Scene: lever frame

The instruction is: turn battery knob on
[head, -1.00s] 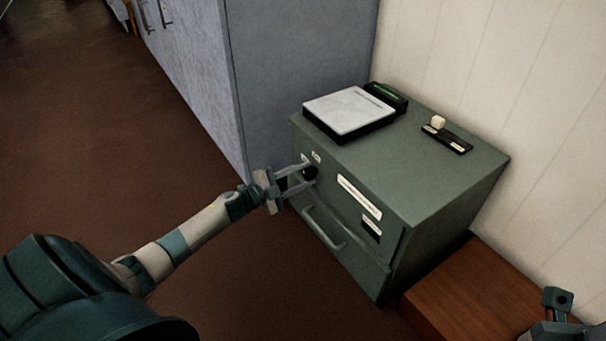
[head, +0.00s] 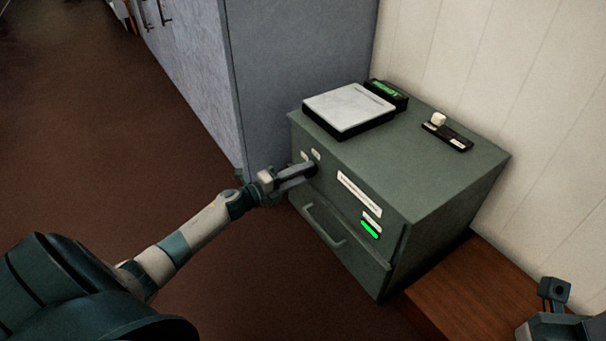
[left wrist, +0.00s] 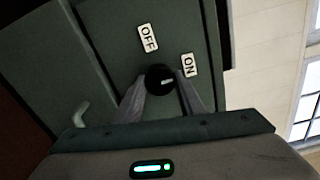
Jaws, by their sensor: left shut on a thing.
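The battery knob (left wrist: 158,76) is round and black, with a pale mark toward its right side, on the front of a grey-green cabinet (head: 420,180). In the left wrist view an OFF label (left wrist: 148,38) is above it and an ON label (left wrist: 189,65) to its right; the mark points roughly toward ON. My left gripper (head: 308,170) is shut on the knob, one finger on either side, and hides most of it in the head view. A bar lamp (head: 370,229) on the cabinet front glows green. Part of my right gripper (head: 554,294) shows at the lower right, apart from the cabinet.
A white-topped scale-like device (head: 348,108) and a small box with a lit green display (head: 388,92) stand on the cabinet. A black strip with a white knob (head: 447,134) lies behind. A drawer handle (head: 323,228) juts out below the knob. A tall grey cupboard (head: 300,70) stands behind.

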